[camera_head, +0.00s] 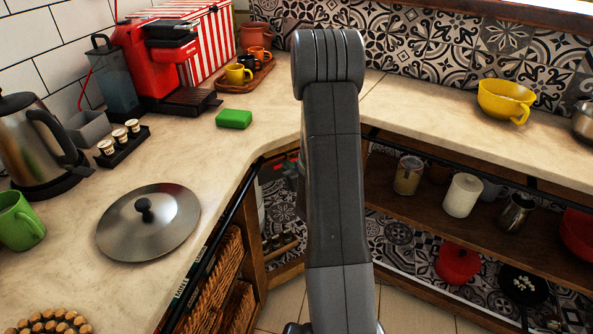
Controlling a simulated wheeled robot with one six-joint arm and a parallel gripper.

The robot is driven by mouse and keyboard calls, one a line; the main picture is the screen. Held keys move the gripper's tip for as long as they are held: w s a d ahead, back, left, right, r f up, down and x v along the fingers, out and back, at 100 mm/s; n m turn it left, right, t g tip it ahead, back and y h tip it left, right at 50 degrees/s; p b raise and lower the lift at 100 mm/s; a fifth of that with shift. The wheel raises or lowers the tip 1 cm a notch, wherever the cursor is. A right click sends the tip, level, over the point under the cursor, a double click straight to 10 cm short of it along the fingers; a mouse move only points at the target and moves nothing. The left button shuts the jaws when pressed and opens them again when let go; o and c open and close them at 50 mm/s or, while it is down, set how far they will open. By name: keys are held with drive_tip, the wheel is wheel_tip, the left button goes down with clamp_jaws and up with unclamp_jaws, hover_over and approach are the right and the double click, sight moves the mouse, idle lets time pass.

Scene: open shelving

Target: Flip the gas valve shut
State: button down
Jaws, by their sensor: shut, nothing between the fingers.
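No gas valve can be made out with certainty. In the open corner under the counter, small red and green items (284,166) show beside my arm, too small and partly covered to identify. My arm stands upright in the middle of the head view and hides part of that corner. My gripper cannot be seen in this view.
The left counter holds a kettle (36,140), a pan lid (149,222), a green mug (19,220), a red coffee machine (152,60) and a green sponge (233,118). Shelves below hold jars and pots.

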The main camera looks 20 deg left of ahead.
drive_tip(key=x, duration=0.3)
drive_tip(key=shift+w+a+f, duration=0.1)
drive_tip(key=shift+w+a, duration=0.05)
drive_tip(key=shift+a, duration=0.1)
drive_tip(key=shift+f, duration=0.15)
drive_tip(key=shift+n+b, duration=0.3)
drive_tip(key=shift+b, duration=0.45)
